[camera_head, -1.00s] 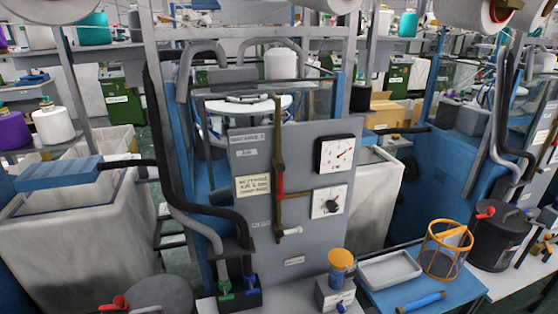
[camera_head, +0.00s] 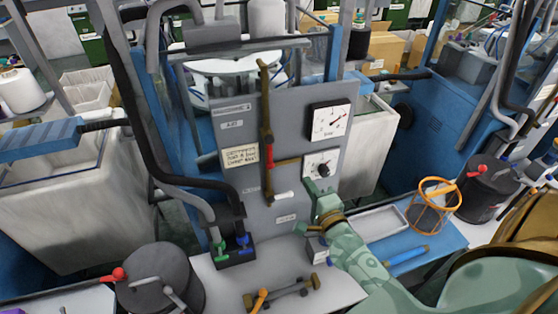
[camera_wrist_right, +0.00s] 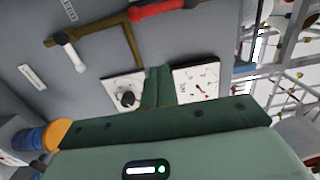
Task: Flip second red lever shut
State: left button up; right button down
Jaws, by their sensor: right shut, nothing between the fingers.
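A red lever handle (camera_head: 270,155) lies along the upright brass pipe on the grey machine panel (camera_head: 232,175). It shows at the top edge of the right wrist view (camera_wrist_right: 160,9). A red-handled lever also sits on the dark pot at the lower left (camera_head: 119,273), and another on the dark pot at the right (camera_head: 478,170). My right gripper (camera_head: 318,190) is shut and empty, in front of the panel, below the lower dial and right of the pipe. It is apart from the red handle. My left gripper is out of view.
Two dials, upper (camera_head: 330,119) and lower (camera_head: 321,164), sit right of the pipe. A white-handled lever (camera_head: 284,195) is at the pipe's lower end. Green and blue valves (camera_head: 221,248) stand below. An orange wire basket (camera_head: 433,203) and a white tray (camera_head: 380,222) lie to the right.

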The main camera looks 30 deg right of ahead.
aim_at(270, 153)
jog(key=w+a, duration=0.1)
jog(key=w, duration=1)
jog(key=shift+w+a+p, duration=0.3)
jog(key=shift+w+p, duration=0.05)
jog(key=shift+w, duration=0.05)
jog(key=shift+f, duration=0.15)
jog(key=shift+a+m, duration=0.2)
jog(key=shift+m, duration=0.1)
